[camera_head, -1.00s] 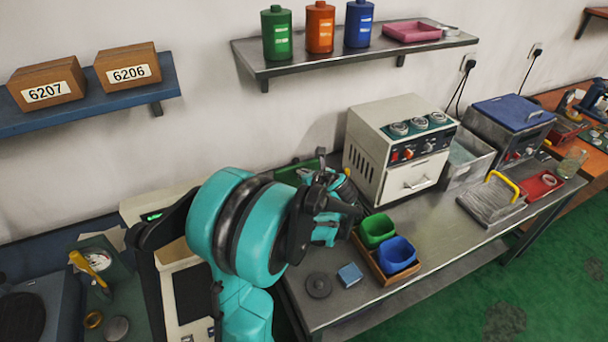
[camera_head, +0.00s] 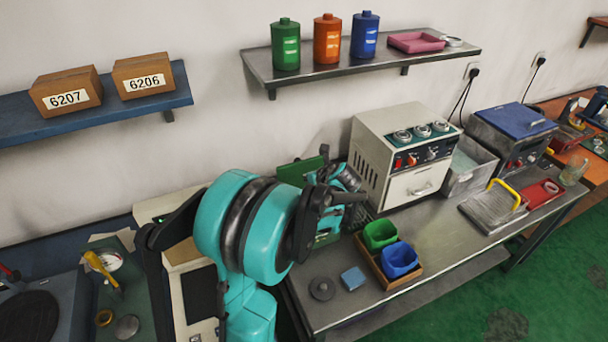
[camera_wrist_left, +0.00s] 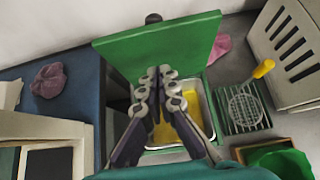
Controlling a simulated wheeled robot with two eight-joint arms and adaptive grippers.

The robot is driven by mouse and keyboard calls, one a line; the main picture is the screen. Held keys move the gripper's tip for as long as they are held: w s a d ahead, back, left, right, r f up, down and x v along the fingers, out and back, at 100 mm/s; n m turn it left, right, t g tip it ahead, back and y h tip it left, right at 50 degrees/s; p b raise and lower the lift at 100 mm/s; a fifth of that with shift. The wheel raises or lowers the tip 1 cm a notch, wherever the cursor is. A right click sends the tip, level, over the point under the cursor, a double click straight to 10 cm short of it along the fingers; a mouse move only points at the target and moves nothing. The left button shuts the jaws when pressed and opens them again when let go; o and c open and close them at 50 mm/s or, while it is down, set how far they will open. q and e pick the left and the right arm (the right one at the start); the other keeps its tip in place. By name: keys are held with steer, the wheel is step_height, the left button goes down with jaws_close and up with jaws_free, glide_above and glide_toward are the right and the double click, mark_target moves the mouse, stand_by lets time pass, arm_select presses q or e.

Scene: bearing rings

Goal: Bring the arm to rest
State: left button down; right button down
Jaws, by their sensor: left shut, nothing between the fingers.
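My left arm comes in from the left in the head view, its large teal joints (camera_head: 246,226) bent over the near end of the metal bench. My left gripper (camera_wrist_left: 160,90) is shut and empty in the wrist view. It points over an open green-lidded box (camera_wrist_left: 160,42) with a metal tray and yellow contents inside. In the head view the green lid (camera_head: 299,172) shows behind the arm, and the arm's end hides most of the box and the fingers. My right gripper is not in view.
A cream machine (camera_head: 402,155) stands just right of the arm's end. A wooden tray (camera_head: 386,277) with green and blue bins, a blue block (camera_head: 353,278) and a dark disc (camera_head: 322,288) lie on the bench. A wire rack (camera_wrist_left: 242,108) is beside the box. A shelf (camera_head: 360,62) hangs above.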

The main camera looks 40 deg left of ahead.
arm_select(q)
steer(key=p+v, duration=0.2)
steer(key=v, duration=0.8)
steer(key=shift+a+r, duration=0.3)
